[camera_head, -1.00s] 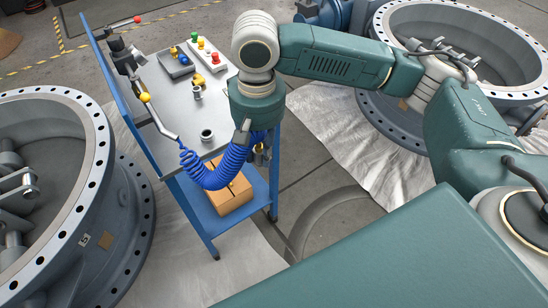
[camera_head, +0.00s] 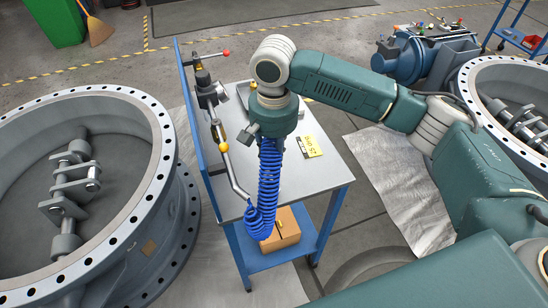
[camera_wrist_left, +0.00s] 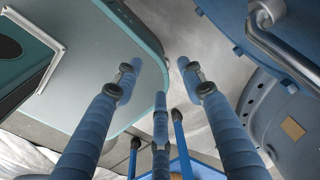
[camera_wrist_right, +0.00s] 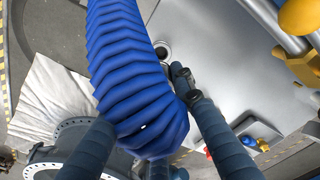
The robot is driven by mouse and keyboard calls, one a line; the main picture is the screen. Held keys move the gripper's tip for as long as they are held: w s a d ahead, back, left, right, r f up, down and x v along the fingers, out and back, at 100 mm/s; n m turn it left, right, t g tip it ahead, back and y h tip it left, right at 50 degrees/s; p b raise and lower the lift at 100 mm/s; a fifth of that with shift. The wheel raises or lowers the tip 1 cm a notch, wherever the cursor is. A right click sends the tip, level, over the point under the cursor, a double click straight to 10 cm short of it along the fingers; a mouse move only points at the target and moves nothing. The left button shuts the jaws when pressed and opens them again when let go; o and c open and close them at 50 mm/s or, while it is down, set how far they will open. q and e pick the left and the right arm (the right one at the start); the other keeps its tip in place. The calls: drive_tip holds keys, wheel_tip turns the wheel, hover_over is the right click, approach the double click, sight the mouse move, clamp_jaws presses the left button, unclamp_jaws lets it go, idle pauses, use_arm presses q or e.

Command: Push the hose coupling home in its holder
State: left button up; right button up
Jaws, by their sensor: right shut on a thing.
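My right gripper (camera_wrist_right: 150,120) points down over the blue-framed bench in the head view, at the upper end of the blue coiled hose (camera_head: 268,185). It is shut on the hose coupling at that end; the coil and fingers hide the coupling itself. In the right wrist view the hose (camera_wrist_right: 130,70) fills the middle. A dark-rimmed round socket (camera_wrist_right: 162,50), perhaps the holder, stands on the bench top just beyond the hose, apart from the fingers. My left gripper (camera_wrist_left: 160,85) is open and empty in the left wrist view, away from the bench top; the head view does not show it.
The bench top (camera_head: 322,180) carries a yellow card (camera_head: 309,146) and a grey tray (camera_head: 245,93). A cardboard box (camera_head: 284,235) is on the lower shelf. Large valve rings (camera_head: 150,205) flank the bench.

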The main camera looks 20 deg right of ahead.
wheel_tip(320, 180, down, 4)
drive_tip(key=b, duration=0.5)
drive_tip(key=shift+w+f, duration=0.1)
clamp_jaws()
drive_tip(key=shift+f, duration=0.45)
use_arm(q)
drive_tip(key=shift+w+d+f, duration=0.1)
drive_tip(key=shift+w+f, duration=0.1)
drive_tip(key=shift+f, duration=0.65)
drive_tip(key=shift+w+f, duration=0.15)
drive_tip(key=shift+f, duration=0.65)
drive_tip(key=shift+w+d+f, duration=0.1)
drive_tip(key=shift+w+f, duration=0.1)
drive_tip(key=shift+f, duration=0.65)
use_arm(e)
drive_tip(key=shift+f, duration=0.5)
use_arm(q)
drive_tip(key=shift+a, duration=0.1)
drive_tip(key=shift+s+r+p, duration=0.15)
drive_tip(key=shift+r+p, duration=0.6)
drive_tip(key=shift+p, duration=0.3)
drive_tip(key=shift+r+p, duration=0.8)
use_arm(e)
drive_tip(key=shift+f, duration=0.2)
use_arm(q)
drive_tip(key=shift+r, duration=0.2)
drive_tip(key=shift+r+p, duration=0.3)
drive_tip(key=shift+p, duration=0.2)
drive_tip(key=shift+r, duration=0.25)
